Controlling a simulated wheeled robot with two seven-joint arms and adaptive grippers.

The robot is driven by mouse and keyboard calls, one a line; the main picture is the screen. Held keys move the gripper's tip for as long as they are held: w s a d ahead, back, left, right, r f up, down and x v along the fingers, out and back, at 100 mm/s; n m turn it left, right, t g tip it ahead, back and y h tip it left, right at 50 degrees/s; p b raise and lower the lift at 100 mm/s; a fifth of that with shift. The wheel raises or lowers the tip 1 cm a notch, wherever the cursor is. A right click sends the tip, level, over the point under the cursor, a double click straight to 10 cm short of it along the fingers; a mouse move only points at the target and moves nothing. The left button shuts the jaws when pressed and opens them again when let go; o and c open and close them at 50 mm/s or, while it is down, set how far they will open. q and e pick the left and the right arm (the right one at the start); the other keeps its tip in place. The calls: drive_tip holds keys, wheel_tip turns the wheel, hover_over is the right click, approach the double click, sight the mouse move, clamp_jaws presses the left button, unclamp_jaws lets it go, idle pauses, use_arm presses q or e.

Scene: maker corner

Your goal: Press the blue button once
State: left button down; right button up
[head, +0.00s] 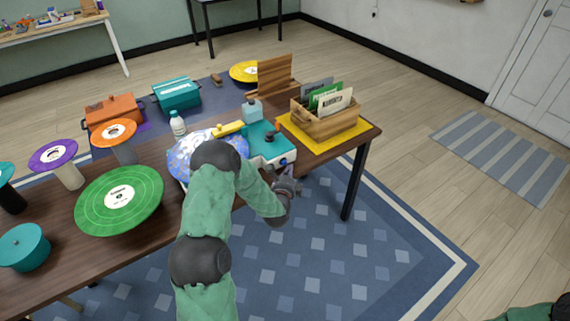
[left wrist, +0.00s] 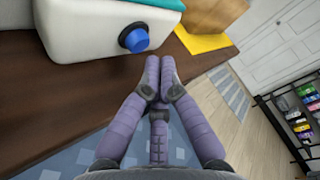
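The blue button (left wrist: 134,38) sticks out of the front of a white box with a teal top (left wrist: 80,32) in the left wrist view. In the head view the button (head: 284,161) shows small on the front of the teal and white device (head: 268,143) at the table's right part. My left gripper (left wrist: 159,65) has its purple fingers together and holds nothing. Its tips are just in front of the table edge, a little below and right of the button in the wrist view, apart from it. My right gripper is out of view.
A wooden crate (head: 325,119) with cards stands on a yellow mat (head: 350,138) beside the device. A bluish patterned round thing (head: 185,160) lies left of it, partly behind my arm. Records on stands and a green record (head: 95,205) fill the table's left. Floor in front is clear.

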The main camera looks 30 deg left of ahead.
use_arm(q)
drive_tip(key=shift+a, duration=0.1)
idle(0.6)
drive_tip(key=shift+w+a+b, duration=0.15)
drive_tip(key=shift+a+b, duration=0.15)
drive_tip(key=shift+w+a, duration=0.25)
drive_tip(key=shift+a, duration=0.25)
idle(1.0)
drive_tip(key=shift+d, duration=0.1)
drive_tip(key=shift+s+d, duration=0.4)
drive_tip(key=shift+d, duration=0.35)
drive_tip(key=shift+d, duration=0.1)
drive_tip(key=d, duration=0.1)
drive_tip(key=s+d, duration=0.1)
drive_tip(key=d, duration=0.1)
drive_tip(key=s+d, duration=0.1)
drive_tip(key=shift+d, duration=0.2)
drive_tip(key=shift+d+f, duration=0.1)
idle(0.8)
